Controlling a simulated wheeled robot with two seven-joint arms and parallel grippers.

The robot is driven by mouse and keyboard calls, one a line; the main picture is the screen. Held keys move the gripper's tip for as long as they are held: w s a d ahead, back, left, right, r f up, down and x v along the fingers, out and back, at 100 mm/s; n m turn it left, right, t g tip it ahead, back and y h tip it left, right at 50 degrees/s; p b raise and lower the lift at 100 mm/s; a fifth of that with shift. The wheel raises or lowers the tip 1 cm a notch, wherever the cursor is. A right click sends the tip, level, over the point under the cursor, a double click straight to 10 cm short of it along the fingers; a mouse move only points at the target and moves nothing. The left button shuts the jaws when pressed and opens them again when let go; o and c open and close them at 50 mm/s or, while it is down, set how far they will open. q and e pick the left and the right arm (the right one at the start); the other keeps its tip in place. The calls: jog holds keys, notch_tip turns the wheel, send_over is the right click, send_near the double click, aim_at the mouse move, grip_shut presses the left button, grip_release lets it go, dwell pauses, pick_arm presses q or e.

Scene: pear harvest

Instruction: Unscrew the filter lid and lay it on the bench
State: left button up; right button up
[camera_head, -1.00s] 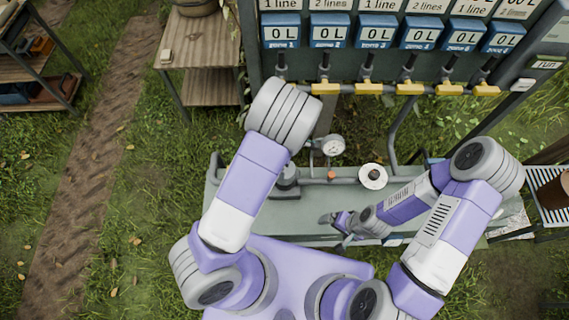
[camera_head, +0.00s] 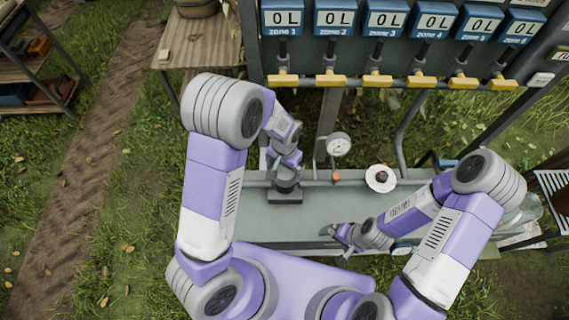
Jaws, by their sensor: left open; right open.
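The filter (camera_head: 287,187) is a short dark grey cylinder standing on the bench (camera_head: 320,210), on the pipe line left of the gauge. Its lid is at the top and mostly hidden by my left gripper (camera_head: 283,163), which is directly above it with the fingers open. I cannot tell whether the fingers touch the lid or reach around it. My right gripper (camera_head: 338,231) is open and empty, low over the front middle of the bench.
A round pressure gauge (camera_head: 338,145) stands behind the pipe. A white disc with a dark centre (camera_head: 380,178) is to its right. A row of yellow valve handles (camera_head: 378,81) spans the panel behind. Clear bench surface lies between the filter and my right gripper.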

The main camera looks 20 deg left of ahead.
aim_at(284, 170)
pick_arm(q)
notch_tip(284, 170, down, 5)
jog(key=shift+r, duration=0.1)
dwell(0.3)
jog(key=c, duration=0.8)
jog(key=shift+n, duration=0.8)
jog(key=n, duration=0.4)
jog(key=n+p, duration=0.1)
jog(key=n, duration=0.5)
jog(key=shift+r, duration=0.1)
jog(key=n+p, duration=0.1)
jog(key=n, duration=0.2)
jog(key=shift+a+f, duration=0.1)
jog(key=shift+f, duration=0.1)
jog(key=shift+c, duration=0.2)
